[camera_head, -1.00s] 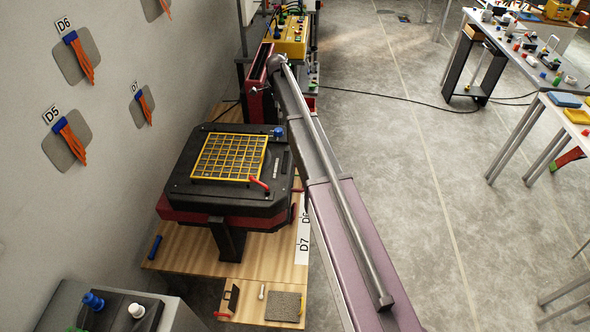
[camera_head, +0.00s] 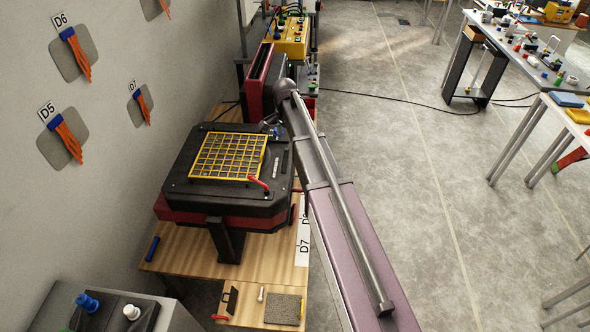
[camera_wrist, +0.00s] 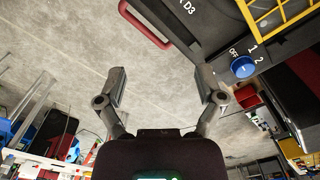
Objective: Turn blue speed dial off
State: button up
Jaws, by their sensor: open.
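The blue speed dial (camera_wrist: 243,67) sits on the dark top of the machine in the wrist view, next to the printed marks OFF, 1 and 2. Where its pointer stands is too small to tell for sure. My gripper (camera_wrist: 162,84) is open and empty, with its fingers wide apart over grey floor. The dial lies just beyond the right-hand finger, outside the gap, with no contact visible. In the head view my gripper is at the machine's far right corner, and the dial is largely hidden there.
The black and red machine (camera_head: 190,192) carries a yellow grid (camera_head: 205,157) and a red handle (camera_head: 259,184), on a wooden table (camera_head: 180,245). A red panel (camera_head: 258,85) and a yellow box (camera_head: 291,40) stand behind it.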

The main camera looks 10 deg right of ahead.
jog(key=s+f+n+b, duration=0.2)
jog(key=s+n, duration=0.4)
jog(key=s, duration=0.7)
jog(key=shift+s+f, duration=0.3)
jog(key=shift+f, duration=0.05)
jog(key=s+n, duration=0.6)
jog(key=s, duration=0.8)
jog(key=shift+s, duration=0.1)
dwell(0.5)
jog(key=c, duration=0.4)
jog(key=shift+d, duration=0.1)
